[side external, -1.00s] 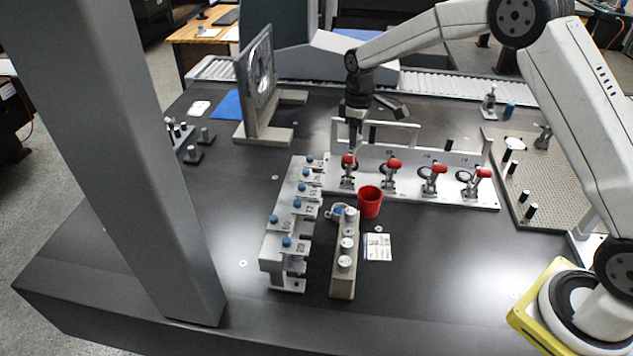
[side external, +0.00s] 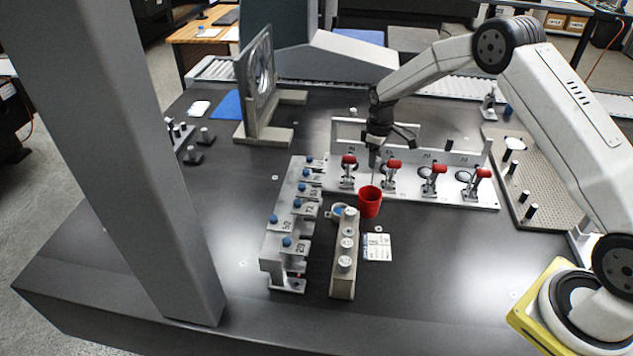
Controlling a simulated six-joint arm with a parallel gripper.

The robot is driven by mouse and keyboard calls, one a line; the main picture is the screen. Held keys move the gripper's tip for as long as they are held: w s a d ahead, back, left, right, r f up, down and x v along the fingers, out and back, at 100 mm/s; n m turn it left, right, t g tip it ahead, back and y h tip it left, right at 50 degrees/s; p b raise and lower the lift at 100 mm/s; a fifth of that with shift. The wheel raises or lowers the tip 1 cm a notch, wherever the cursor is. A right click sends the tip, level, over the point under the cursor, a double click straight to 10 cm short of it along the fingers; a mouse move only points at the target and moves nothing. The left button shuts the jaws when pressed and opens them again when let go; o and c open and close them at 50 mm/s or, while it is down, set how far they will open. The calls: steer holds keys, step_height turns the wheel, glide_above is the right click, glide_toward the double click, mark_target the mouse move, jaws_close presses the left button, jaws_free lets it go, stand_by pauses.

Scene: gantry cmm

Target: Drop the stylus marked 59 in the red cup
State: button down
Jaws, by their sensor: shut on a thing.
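The red cup (side external: 369,203) stands upright on the dark table near the middle of the side external view. My gripper (side external: 376,148) is above and slightly behind the cup, shut on a thin stylus (side external: 374,172) that points down. The stylus tip is close to the cup's rim; I cannot tell whether it is over the opening or behind it. No number can be read on the held stylus.
A grey rack (side external: 271,248) with blue-knobbed pieces and number labels stands left of the cup. A tan block (side external: 343,280) with round pieces and a white card (side external: 378,248) lie in front. A white fixture (side external: 455,190) with red-handled clamps is behind.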

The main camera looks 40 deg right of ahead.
steer(key=shift+f, duration=0.35)
steer(key=shift+f, duration=4.3)
steer(key=shift+c, duration=1.2)
jaws_free()
steer(key=shift+r, duration=3.85)
